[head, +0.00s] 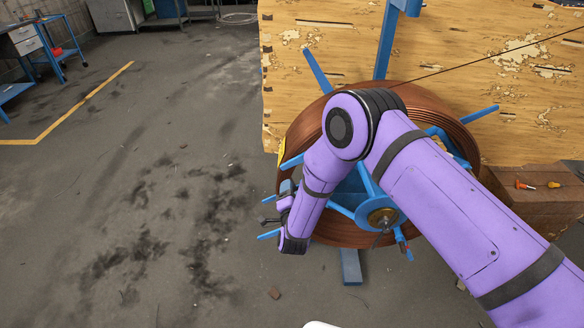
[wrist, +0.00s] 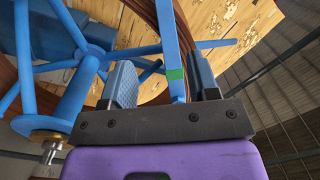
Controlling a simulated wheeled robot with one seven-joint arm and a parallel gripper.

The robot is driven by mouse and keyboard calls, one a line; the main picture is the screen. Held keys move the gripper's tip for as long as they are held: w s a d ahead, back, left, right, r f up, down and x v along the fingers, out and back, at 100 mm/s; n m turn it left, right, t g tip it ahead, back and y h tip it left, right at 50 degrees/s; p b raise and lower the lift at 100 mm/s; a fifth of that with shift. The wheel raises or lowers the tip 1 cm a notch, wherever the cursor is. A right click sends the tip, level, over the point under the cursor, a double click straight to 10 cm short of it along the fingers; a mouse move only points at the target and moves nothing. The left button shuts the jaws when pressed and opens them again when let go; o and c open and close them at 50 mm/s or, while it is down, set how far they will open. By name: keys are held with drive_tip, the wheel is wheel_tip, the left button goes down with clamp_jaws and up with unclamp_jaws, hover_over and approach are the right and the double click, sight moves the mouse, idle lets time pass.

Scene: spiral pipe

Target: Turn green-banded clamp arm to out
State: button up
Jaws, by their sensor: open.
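The green-banded clamp arm (wrist: 170,45) is a blue bar that shows in the wrist view, with its green band (wrist: 175,74) between my fingers. My gripper (wrist: 163,80) is open, with one finger on each side of the bar. The right finger is close to it, and a wider gap shows on the left; I cannot tell whether either touches. In the head view my gripper (head: 276,206) is at the left side of the blue reel hub (head: 382,216), partly hidden by my own arm. I cannot make out the green band there.
A copper pipe coil (head: 465,140) surrounds the hub, with other blue arms sticking out, such as one at upper left (head: 318,70) and one at right (head: 480,115). A worn wooden board (head: 330,40) stands behind. Floor (head: 120,200) to the left is mostly clear.

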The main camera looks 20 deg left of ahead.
sight(292, 164)
drive_tip(key=shift+h, duration=0.4)
drive_tip(key=x, duration=0.3)
drive_tip(key=r+x, duration=0.1)
drive_tip(key=x, duration=0.6)
drive_tip(key=shift+w+a+r, duration=0.15)
drive_tip(key=shift+w+r, duration=0.05)
drive_tip(key=shift+c, duration=0.5)
clamp_jaws()
